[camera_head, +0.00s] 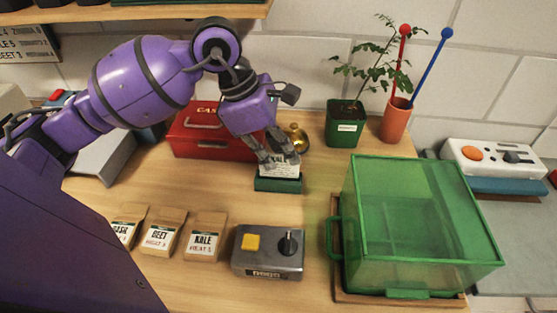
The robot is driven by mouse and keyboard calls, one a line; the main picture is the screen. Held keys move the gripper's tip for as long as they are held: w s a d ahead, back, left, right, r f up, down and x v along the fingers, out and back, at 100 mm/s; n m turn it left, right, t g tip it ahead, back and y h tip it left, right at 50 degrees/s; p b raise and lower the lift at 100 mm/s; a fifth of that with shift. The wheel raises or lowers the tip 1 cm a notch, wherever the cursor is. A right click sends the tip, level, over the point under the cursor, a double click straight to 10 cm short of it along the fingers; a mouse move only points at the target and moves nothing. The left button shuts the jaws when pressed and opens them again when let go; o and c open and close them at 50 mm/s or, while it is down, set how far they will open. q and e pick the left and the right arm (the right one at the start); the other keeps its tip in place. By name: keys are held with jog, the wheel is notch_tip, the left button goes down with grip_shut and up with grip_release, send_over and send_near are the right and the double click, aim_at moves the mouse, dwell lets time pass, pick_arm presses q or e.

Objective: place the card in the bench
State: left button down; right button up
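A white card (279,172) with dark lettering that looks like KALE stands at the dark green holder (278,185) in the middle of the wooden bench (195,187). Its lower edge meets the holder; I cannot tell whether it is seated in a slot. My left gripper (281,159) reaches down from above, with its two dark fingers at the card's upper part, one toward each side. The fingers cover part of the card, and I cannot tell whether they press on it or stand apart. My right gripper is not in view.
A red cash box (205,140) and a brass bell (298,138) stand close behind. Seed packets (204,237) and a grey control box (268,250) are in front. A green transparent bin (420,225) is at right; a potted seedling (345,125) is behind it.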

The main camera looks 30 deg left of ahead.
pick_arm(q)
jog(key=shift+s+f, duration=0.1)
jog(key=shift+f, duration=0.9)
jog(key=shift+f, duration=0.25)
jog(key=c, duration=2)
grip_release()
jog(key=shift+r, duration=0.1)
jog(key=shift+r, duration=0.1)
jog(key=shift+a+r, duration=0.1)
jog(key=shift+r, duration=0.15)
jog(key=v, duration=1.1)
jog(key=shift+r, duration=0.3)
jog(key=shift+a, duration=0.1)
